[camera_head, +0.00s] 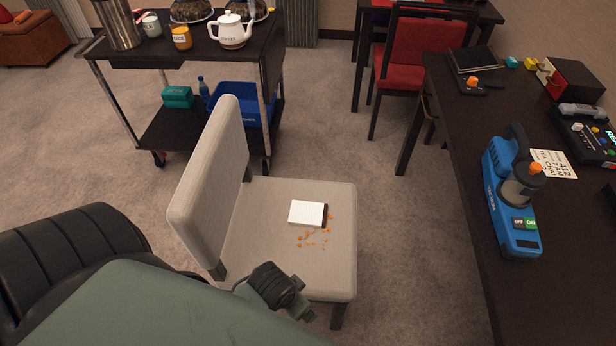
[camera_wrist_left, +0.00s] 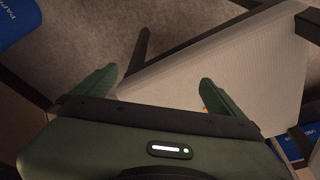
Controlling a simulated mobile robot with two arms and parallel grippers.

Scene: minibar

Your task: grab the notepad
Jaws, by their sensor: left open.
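The notepad (camera_head: 307,213) looks like a small white pad with a dark edge on its right side. It lies flat on the pale chair's seat (camera_head: 262,235), beside scattered orange crumbs. My left arm comes in from the lower left of the head view and covers the area in front of the chair. My left gripper (camera_wrist_left: 160,92) is open in the left wrist view, with two green fingers apart and nothing between them. A pale chair surface (camera_wrist_left: 205,65) lies beyond the fingers. I cannot make out the notepad in the wrist view. My right gripper is not in view.
The chair's backrest (camera_head: 213,165) rises left of the seat. A dark table (camera_head: 440,130) with a blue device (camera_head: 512,205) stands at the right. A trolley (camera_head: 170,62) with a teapot stands behind the chair. Carpet is clear between chair and table.

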